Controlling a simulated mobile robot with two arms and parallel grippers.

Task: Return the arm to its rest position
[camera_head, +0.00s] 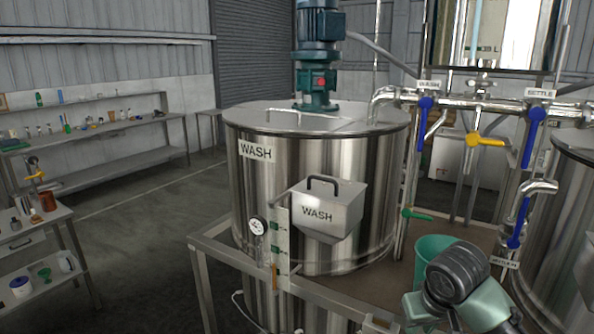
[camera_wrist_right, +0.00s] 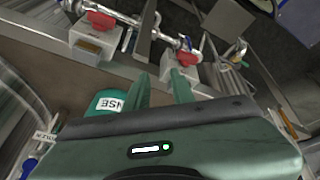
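My right arm (camera_head: 458,280) comes in at the lower right of the head view, beside the platform with the steel tanks. Its gripper's fingertips are not clear there. In the right wrist view, the two green fingers of my right gripper (camera_wrist_right: 158,84) stand apart with nothing seen held between them. A teal container (camera_head: 432,250) stands just behind my right arm, partly hidden by it. A teal container with a label ending in "NSE" (camera_wrist_right: 104,100) shows beside the left finger in the wrist view. My left gripper is in neither view.
A large steel WASH tank (camera_head: 345,180) stands on a railed platform (camera_head: 330,292). Pipes with blue valve handles (camera_head: 425,108) and a yellow handle (camera_head: 486,139) run at right. Two red-handled valves (camera_wrist_right: 101,20) show in the wrist view. Floor (camera_head: 150,215) is clear left of the tank.

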